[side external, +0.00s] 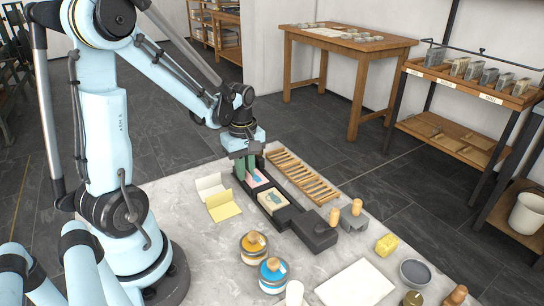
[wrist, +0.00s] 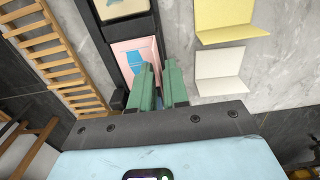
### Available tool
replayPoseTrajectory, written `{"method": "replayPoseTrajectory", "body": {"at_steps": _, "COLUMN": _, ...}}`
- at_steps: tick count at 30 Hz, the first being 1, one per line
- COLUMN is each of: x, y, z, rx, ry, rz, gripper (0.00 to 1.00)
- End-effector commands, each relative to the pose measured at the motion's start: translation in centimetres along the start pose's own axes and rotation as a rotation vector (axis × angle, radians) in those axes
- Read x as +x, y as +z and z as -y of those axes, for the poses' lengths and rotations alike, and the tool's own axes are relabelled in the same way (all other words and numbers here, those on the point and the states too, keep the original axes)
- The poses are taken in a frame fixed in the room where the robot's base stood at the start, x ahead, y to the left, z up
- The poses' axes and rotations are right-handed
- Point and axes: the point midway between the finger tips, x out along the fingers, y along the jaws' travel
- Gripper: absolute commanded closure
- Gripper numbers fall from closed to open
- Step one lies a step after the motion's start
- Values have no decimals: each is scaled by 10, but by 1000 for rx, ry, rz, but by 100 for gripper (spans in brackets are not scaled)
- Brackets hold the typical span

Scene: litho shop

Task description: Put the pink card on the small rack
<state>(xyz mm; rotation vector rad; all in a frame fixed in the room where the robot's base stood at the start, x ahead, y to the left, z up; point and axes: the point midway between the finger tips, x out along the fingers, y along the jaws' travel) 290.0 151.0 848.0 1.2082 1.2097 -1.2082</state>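The pink card (side external: 257,178) with a blue print lies in the far end of a black tray-like fixture (side external: 292,213). It also shows in the wrist view (wrist: 125,46), just beyond my fingertips. My gripper (side external: 246,172) points down over that end of the fixture. Its two green fingers (wrist: 158,66) stand a little apart with a narrow gap, and I see no card between them. The fingers hide part of the card. The small rack (side external: 303,177), wooden and slatted, lies along the right of the fixture and looks empty; it shows at left in the wrist view (wrist: 62,62).
A cream card (side external: 272,200) lies in the fixture's middle. Folded white (side external: 210,185) and yellow (side external: 223,207) cards stand left of it. Ink tins (side external: 254,245), wooden-handled tools, a yellow block (side external: 386,245) and a white sheet (side external: 355,285) occupy the near table.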

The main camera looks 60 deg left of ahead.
Motion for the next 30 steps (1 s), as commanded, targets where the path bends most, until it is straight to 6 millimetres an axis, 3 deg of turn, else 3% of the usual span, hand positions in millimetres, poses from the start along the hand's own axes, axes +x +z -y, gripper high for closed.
{"method": "replayPoseTrajectory", "body": {"at_steps": 2, "x": 0, "y": 0, "z": 0, "rx": 0, "ry": 0, "rz": 0, "gripper": 85}}
{"method": "replayPoseTrajectory", "body": {"at_steps": 5, "x": 0, "y": 0, "z": 0, "rx": 0, "ry": 0, "rz": 0, "gripper": 100}}
{"method": "replayPoseTrajectory", "body": {"at_steps": 14, "x": -1, "y": 0, "z": 0, "rx": 0, "ry": 0, "rz": 0, "gripper": 100}}
{"method": "replayPoseTrajectory", "body": {"at_steps": 30, "x": -29, "y": 0, "z": 0, "rx": 0, "ry": 0, "rz": 0, "gripper": 100}}
